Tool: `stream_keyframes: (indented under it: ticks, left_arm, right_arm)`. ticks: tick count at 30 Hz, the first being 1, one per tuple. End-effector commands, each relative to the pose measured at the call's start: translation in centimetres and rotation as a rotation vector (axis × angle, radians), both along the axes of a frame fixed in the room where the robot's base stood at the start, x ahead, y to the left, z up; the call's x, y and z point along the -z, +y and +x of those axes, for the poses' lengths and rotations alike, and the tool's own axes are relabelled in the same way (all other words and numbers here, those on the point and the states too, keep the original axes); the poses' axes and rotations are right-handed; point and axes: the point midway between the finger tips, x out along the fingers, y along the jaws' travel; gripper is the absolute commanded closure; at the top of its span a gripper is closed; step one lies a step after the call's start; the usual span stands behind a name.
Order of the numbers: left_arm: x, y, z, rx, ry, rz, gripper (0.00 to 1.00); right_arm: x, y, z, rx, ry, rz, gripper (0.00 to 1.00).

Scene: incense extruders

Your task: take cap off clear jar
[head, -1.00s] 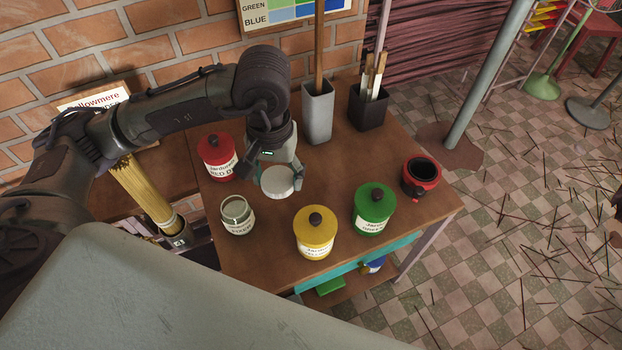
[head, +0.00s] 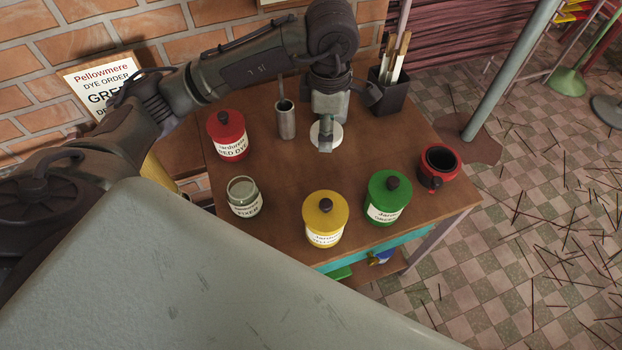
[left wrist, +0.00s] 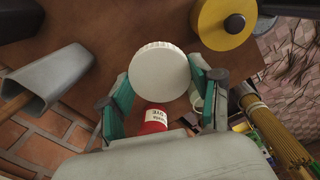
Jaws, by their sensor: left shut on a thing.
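The clear jar (head: 246,207) with a white "FIXER" label stands upright on the brown table, its mouth uncovered. My left gripper (head: 325,138) is shut on the round white cap (head: 333,131) and holds it behind and to the right of the jar, towards the back of the table. In the left wrist view the cap (left wrist: 160,72) sits between the teal fingers of the gripper (left wrist: 163,88). Whether the cap touches the tabletop I cannot tell. My right gripper is not in view.
A red jar (head: 227,127), a yellow jar (head: 326,211) and a green jar (head: 389,190) stand nearby. A red-and-black pot (head: 437,167) is near the right edge. A grey holder (head: 286,124) and a black brush holder (head: 389,97) stand at the back. The table's middle is clear.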

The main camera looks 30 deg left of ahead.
Motion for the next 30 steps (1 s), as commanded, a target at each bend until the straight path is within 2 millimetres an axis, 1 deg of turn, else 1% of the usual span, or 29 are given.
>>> stream_keyframes:
  ticks: [1, 3, 11, 14, 18, 21, 24, 27, 30]
  left_arm:
    - [0.4, 0.0, 0.4, -0.098, 0.000, -0.004, 0.78]
    - [0.7, -0.1, 1.0, -0.240, 0.001, -0.008, 0.78]
    - [2.5, 0.0, 2.9, -0.776, 0.007, -0.022, 0.78]
    - [3.7, 0.0, 3.6, -0.984, 0.011, -0.025, 0.78]
    - [5.9, 0.0, 4.4, -1.261, 0.015, -0.027, 0.78]
    - [7.6, 0.0, 4.9, -1.428, 0.018, -0.028, 0.78]
    - [9.0, 0.1, 5.3, -1.555, 0.019, -0.028, 0.78]
    - [9.8, 0.1, 5.5, -1.635, 0.019, -0.027, 0.78]
    - [10.9, 0.1, 5.5, -1.673, 0.021, -0.024, 0.78]
  right_arm:
    - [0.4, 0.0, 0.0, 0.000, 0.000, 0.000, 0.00]
    - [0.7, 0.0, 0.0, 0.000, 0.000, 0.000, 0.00]
    - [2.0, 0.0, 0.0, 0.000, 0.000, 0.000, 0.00]
    - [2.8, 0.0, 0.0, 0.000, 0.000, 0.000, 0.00]
    - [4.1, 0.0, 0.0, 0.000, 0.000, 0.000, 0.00]
    - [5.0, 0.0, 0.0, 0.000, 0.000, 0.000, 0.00]
    - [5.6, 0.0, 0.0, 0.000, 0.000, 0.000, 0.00]
    - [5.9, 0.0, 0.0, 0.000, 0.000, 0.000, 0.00]
    - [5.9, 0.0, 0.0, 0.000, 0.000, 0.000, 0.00]
